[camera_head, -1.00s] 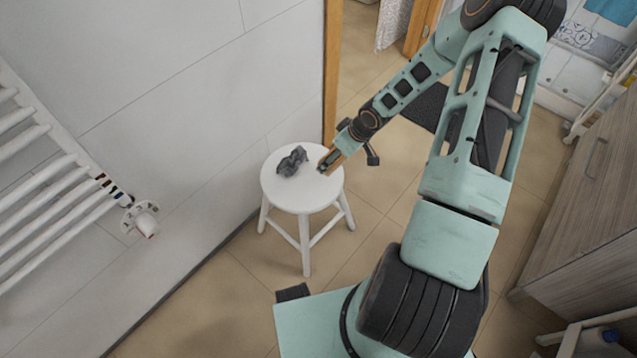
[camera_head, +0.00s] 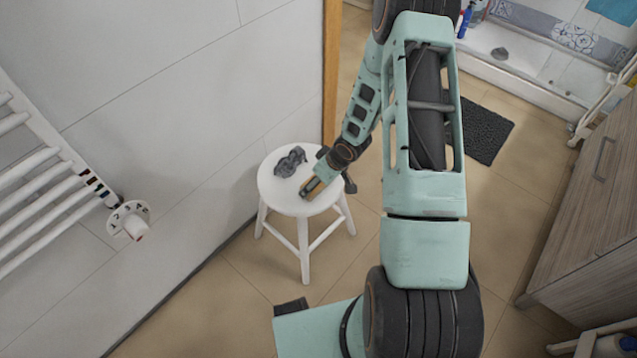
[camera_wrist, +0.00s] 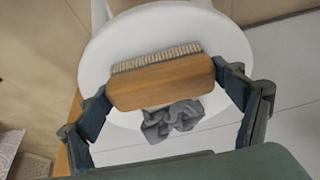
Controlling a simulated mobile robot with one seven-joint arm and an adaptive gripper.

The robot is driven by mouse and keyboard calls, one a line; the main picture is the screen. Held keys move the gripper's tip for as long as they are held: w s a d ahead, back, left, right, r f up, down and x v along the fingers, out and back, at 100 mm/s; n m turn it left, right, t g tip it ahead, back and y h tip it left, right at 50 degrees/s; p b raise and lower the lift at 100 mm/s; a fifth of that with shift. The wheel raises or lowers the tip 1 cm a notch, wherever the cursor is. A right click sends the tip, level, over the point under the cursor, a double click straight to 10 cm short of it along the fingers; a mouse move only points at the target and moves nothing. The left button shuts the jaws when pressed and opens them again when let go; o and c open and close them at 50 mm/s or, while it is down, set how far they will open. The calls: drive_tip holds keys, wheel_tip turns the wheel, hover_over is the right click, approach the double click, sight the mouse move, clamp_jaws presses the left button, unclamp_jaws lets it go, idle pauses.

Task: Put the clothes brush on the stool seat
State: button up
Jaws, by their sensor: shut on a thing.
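The clothes brush (camera_wrist: 162,80), with a wooden back and pale bristles, is held between the two fingers of my gripper (camera_wrist: 162,88) in the wrist view. The white round stool seat (camera_wrist: 102,55) lies behind and below it. In the head view my gripper (camera_head: 308,190) is over the front right part of the stool seat (camera_head: 283,200), and the brush (camera_head: 319,183) shows as a small brown shape there. I cannot tell whether the brush touches the seat.
A crumpled grey cloth (camera_head: 290,161) lies on the seat, also seen in the wrist view (camera_wrist: 172,120), close to the brush. A white wall and a radiator (camera_head: 40,175) are at the left. A wooden cabinet (camera_head: 590,210) is at the right.

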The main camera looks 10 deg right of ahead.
drive_tip(key=shift+f, duration=0.1)
drive_tip(key=o, duration=0.9)
drive_tip(key=shift+f, duration=0.1)
drive_tip(key=p+v, duration=0.4)
drive_tip(key=v, duration=0.8)
